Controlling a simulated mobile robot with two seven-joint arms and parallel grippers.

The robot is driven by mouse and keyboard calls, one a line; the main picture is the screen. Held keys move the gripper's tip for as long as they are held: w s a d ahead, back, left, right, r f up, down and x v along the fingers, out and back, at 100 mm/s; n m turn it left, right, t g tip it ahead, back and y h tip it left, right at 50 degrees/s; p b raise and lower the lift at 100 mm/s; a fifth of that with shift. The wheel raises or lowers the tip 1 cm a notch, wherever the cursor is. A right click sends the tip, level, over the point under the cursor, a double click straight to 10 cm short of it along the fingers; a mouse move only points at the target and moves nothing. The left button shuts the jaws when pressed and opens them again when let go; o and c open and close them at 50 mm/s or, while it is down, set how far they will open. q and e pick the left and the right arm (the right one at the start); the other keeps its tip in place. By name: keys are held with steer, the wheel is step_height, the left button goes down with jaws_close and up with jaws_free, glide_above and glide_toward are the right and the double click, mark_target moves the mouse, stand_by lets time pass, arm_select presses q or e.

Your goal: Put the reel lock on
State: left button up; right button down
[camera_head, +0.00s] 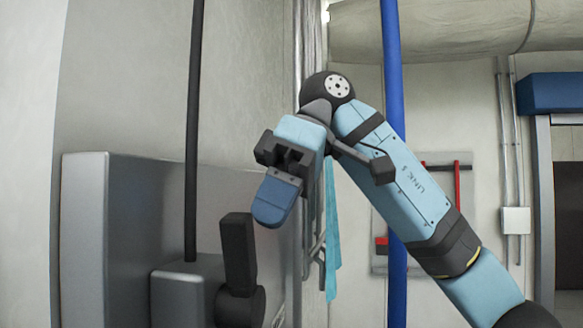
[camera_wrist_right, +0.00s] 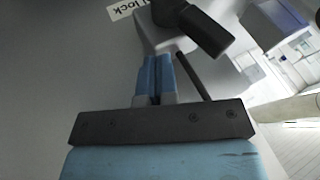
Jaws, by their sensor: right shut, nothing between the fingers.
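A dark lever (camera_head: 238,254) stands roughly upright in the head view, rising from a round dark pivot on a grey housing (camera_head: 180,298). The lever also shows in the right wrist view (camera_wrist_right: 207,32), just beyond my fingertips. A white label (camera_wrist_right: 125,8) beside it reads "lock", upside down in that view. My right gripper (camera_head: 272,203) is above and to the right of the lever in the head view, its blue fingers pointing down. In the right wrist view its fingers (camera_wrist_right: 155,68) are shut together and empty, apart from the lever. My left gripper is not in view.
A grey metal panel (camera_head: 130,225) stands behind the housing at the left. A thin dark pole (camera_head: 195,130) rises from the housing. A blue pole (camera_head: 392,75) stands behind my right arm. A teal cloth (camera_head: 332,240) hangs behind the gripper.

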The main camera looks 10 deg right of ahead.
mark_target(243, 281)
steer(key=s, duration=0.2)
steer(key=s+a+f, duration=0.1)
steer(key=shift+s+a+p, duration=0.1)
steer(key=shift+s+p, duration=0.25)
steer(key=shift+s, duration=0.05)
steer(key=shift+s+a, duration=0.1)
steer(key=shift+a, duration=0.05)
